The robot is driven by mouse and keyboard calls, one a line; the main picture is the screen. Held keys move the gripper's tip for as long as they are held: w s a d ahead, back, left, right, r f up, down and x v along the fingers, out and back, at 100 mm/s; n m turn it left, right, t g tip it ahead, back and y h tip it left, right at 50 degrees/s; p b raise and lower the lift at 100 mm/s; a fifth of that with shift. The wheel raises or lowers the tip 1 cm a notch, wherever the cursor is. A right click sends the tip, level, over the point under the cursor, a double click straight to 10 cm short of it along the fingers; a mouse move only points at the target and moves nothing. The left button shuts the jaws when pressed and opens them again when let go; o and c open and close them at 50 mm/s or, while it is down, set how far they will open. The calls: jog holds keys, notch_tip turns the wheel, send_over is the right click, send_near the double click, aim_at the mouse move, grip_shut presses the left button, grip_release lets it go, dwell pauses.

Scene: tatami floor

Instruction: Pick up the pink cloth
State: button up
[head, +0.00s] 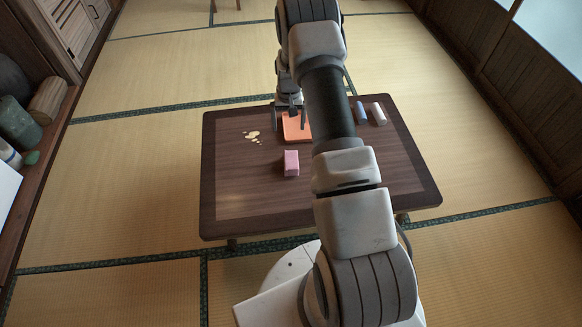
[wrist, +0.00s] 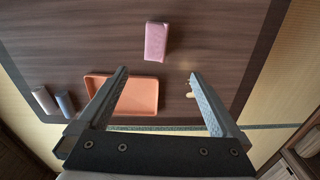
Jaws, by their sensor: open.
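The pink cloth (head: 291,163) looks like a small folded block on the dark wooden table (head: 240,193). It also shows in the wrist view (wrist: 157,42), beyond my fingertips and near the top middle. My gripper (head: 289,121) is at the far side of the table, by the orange tray. In the wrist view my gripper (wrist: 158,75) has its two fingers wide apart with nothing between the tips. The cloth is clear of the fingers. My arm covers part of the table in the head view.
An orange tray (head: 297,133) lies near the far edge, partly behind my arm. A blue roll (head: 361,112) and a whitish roll (head: 379,113) lie at the far right. A pale yellow spill (head: 252,136) marks the far left. The table's near left is clear.

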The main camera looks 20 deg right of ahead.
aim_at(291, 162)
jog(key=f+b, duration=0.1)
jog(key=f, duration=0.4)
jog(key=f+b, duration=0.2)
jog(key=f, duration=0.4)
jog(key=f+b, duration=0.1)
jog(key=f, duration=0.5)
jog(key=shift+s+d+f+b, duration=0.2)
jog(key=shift+s+d+b, duration=0.1)
jog(key=shift+d, duration=0.1)
jog(key=shift+f+b, duration=1.25)
jog(key=shift+f, duration=1.45)
jog(key=c, duration=1.3)
jog(key=shift+r, duration=0.2)
notch_tip(291, 162, up, 4)
jog(key=shift+r+p, duration=0.25)
jog(key=shift+p, duration=0.95)
jog(key=shift+w+a+r+b, duration=0.2)
jog(key=shift+w+a+r, duration=0.3)
jog(key=shift+w+r, duration=1)
jog(key=shift+w+a+r+b, duration=0.15)
jog(key=shift+w+a+r, duration=0.4)
jog(key=shift+w, duration=1.7)
jog(key=shift+w+a+r+b, duration=0.2)
jog(key=shift+w+a+r, duration=0.25)
jog(key=shift+w+r, duration=1.05)
